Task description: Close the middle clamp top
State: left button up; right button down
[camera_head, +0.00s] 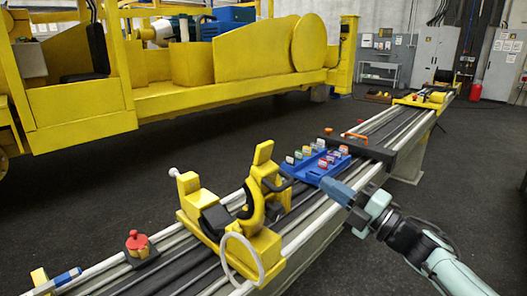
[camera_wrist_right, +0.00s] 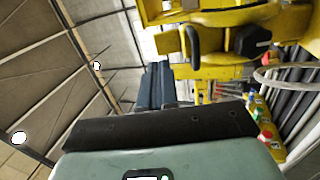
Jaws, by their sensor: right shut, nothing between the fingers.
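The yellow middle clamp (camera_head: 272,245) is mounted across the rail in the foreground of the head view. Its curved top (camera_head: 264,155) stands raised, so the clamp is open. A black round saddle (camera_head: 215,220) shows inside it. The clamp's yellow body (camera_wrist_right: 205,45) also fills the upper part of the right wrist view. My right gripper (camera_head: 326,184) is shut and empty, to the right of the clamp and apart from it, over the near edge of the rail. Its blue fingers (camera_wrist_right: 157,85) show in the wrist view.
A blue tray (camera_head: 300,172) with several small coloured parts lies on the rail just beyond the clamp, close to my right gripper. A white ring (camera_head: 226,252) hangs on the clamp's near side. A red knob (camera_head: 137,241) sits at left. A large yellow machine (camera_head: 200,95) stands behind.

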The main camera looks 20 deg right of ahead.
jog(key=r, duration=0.1)
jog(key=p, duration=0.4)
send_near(272, 144)
jog(key=shift+n, duration=0.3)
jog(key=x, duration=0.7)
jog(key=shift+d+f, duration=0.1)
jog(key=shift+d, duration=0.05)
jog(key=shift+w, duration=0.1)
